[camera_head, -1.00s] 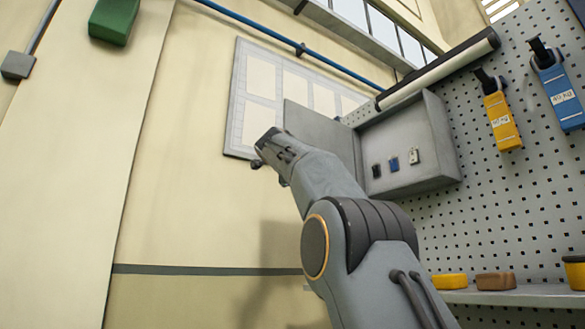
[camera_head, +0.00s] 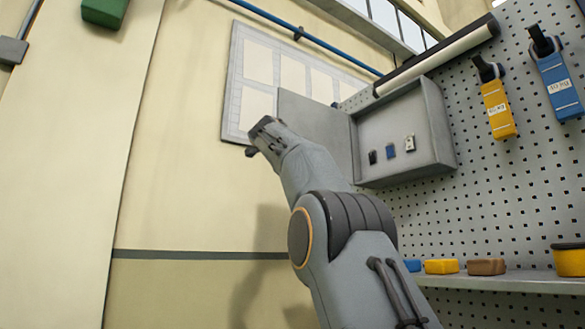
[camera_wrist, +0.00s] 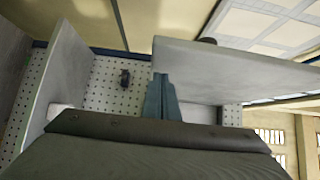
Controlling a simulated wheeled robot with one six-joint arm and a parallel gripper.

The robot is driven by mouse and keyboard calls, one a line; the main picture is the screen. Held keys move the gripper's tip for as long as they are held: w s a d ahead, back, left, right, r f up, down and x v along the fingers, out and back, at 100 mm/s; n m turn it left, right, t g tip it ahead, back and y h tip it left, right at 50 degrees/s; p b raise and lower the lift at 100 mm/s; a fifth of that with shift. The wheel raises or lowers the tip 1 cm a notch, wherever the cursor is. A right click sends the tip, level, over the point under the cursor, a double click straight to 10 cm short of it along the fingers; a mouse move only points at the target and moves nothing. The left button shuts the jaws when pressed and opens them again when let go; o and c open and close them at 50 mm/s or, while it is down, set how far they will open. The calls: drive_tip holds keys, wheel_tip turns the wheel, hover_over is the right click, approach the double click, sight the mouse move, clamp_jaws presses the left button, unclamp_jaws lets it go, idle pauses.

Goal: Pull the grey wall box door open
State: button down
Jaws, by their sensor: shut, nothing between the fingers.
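The grey wall box (camera_head: 440,125) hangs on the pegboard in the head view, its inside in plain sight. Its grey door (camera_head: 318,125) stands wide open, swung out to the left. In the wrist view a grey slab that looks like the door (camera_wrist: 235,70) spans the right half. My gripper (camera_head: 256,146) is at the door's lower left in the head view, partly in front of it. In the wrist view my gripper (camera_wrist: 160,95) is shut and empty, its fingers beside the slab's left end. I cannot tell whether they touch it.
Small items, including a blue one (camera_head: 391,151), are in the box. A shelf (camera_head: 500,281) with yellow and brown containers is at lower right.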

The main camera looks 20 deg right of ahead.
drive_tip(key=w+a+b+v, duration=0.1)
drive_tip(key=b+v, duration=0.4)
drive_tip(key=v, duration=0.6)
drive_tip(key=shift+a+b, duration=0.35)
drive_tip(key=shift+b, duration=0.05)
drive_tip(key=shift+w, duration=0.1)
drive_tip(key=shift+f, duration=0.1)
